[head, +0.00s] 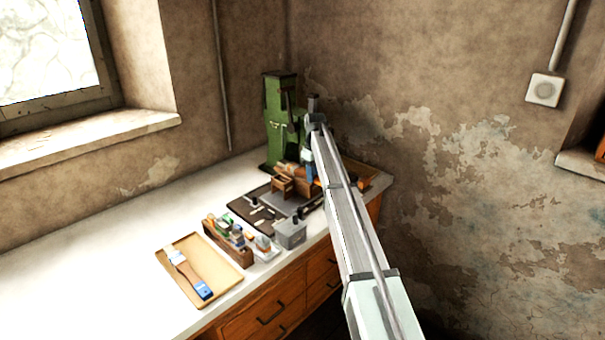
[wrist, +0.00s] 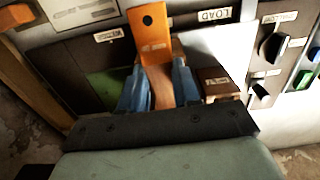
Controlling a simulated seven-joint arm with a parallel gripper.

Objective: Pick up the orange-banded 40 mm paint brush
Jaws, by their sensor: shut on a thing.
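My gripper (wrist: 160,82) has its blue fingers shut on the wooden handle of the orange-banded brush (wrist: 152,45). The brush's flat orange end, with a dark hole and small markings, sticks out beyond the fingers in the wrist view. Its bristles are hidden there. In the head view my gripper (head: 310,173) is at the back of the bench, in front of the green press, with a bit of orange beside it. My arm hides much of that spot. A second brush, blue-banded (head: 204,291), lies on the tan tray (head: 233,283) at the front left.
The green press (head: 279,120) stands in the back corner. A dark board (head: 246,210), a grey box (head: 290,234) and a wooden caddy (head: 238,254) fill the middle. A LOAD label (wrist: 212,14) and switches (wrist: 272,48) surround the gripper. The bench's left side is clear.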

